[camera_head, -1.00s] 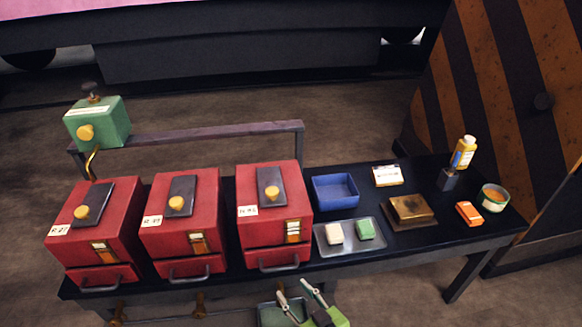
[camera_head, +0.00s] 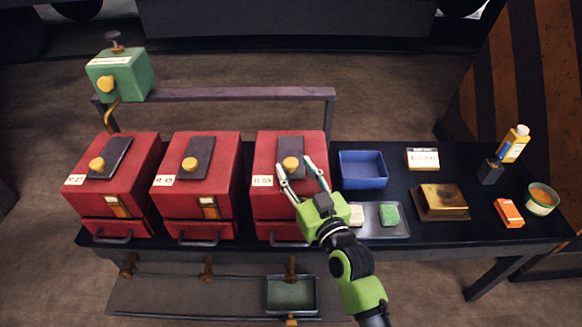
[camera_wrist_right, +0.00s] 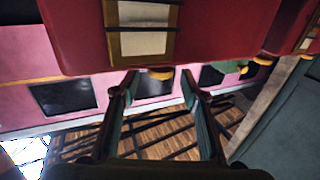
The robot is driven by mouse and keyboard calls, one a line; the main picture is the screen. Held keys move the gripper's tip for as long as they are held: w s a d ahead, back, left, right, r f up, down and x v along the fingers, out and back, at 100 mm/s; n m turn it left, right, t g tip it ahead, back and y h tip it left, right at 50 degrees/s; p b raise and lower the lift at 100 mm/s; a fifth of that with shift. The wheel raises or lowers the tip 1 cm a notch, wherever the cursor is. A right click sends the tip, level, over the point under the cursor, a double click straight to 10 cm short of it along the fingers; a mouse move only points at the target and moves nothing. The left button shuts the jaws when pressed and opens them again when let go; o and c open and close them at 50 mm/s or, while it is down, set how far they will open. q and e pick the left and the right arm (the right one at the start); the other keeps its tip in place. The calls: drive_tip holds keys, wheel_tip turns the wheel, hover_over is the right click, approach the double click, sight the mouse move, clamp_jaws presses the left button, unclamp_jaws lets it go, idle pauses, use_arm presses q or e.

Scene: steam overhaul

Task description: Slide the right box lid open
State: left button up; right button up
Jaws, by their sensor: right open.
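The right red box (camera_head: 262,205) is the third in a row of red boxes on the dark bench. Its dark grey lid (camera_head: 290,145) lies on top and carries a round yellow knob (camera_head: 290,164). My right gripper (camera_head: 297,162) is open and empty, with its two fingers at the knob in the head view, one on each side of it. In the right wrist view the open fingers (camera_wrist_right: 160,78) point towards the red box (camera_wrist_right: 220,30), and a yellow knob (camera_wrist_right: 160,74) shows between the tips. I cannot tell whether they touch it. My left gripper is out of view.
Two similar red boxes (camera_head: 193,205) (camera_head: 112,205) stand to the left. A blue tray (camera_head: 363,182), a grey tray (camera_head: 395,233) with small blocks and a brass block (camera_head: 444,196) lie to the right. A rail (camera_head: 225,95) runs behind the boxes.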

sight(291, 152)
drive_tip(key=shift+b+x, duration=0.4)
drive_tip(key=shift+x, duration=0.8)
drive_tip(key=shift+w+a, duration=0.2)
drive_tip(key=shift+w, duration=0.25)
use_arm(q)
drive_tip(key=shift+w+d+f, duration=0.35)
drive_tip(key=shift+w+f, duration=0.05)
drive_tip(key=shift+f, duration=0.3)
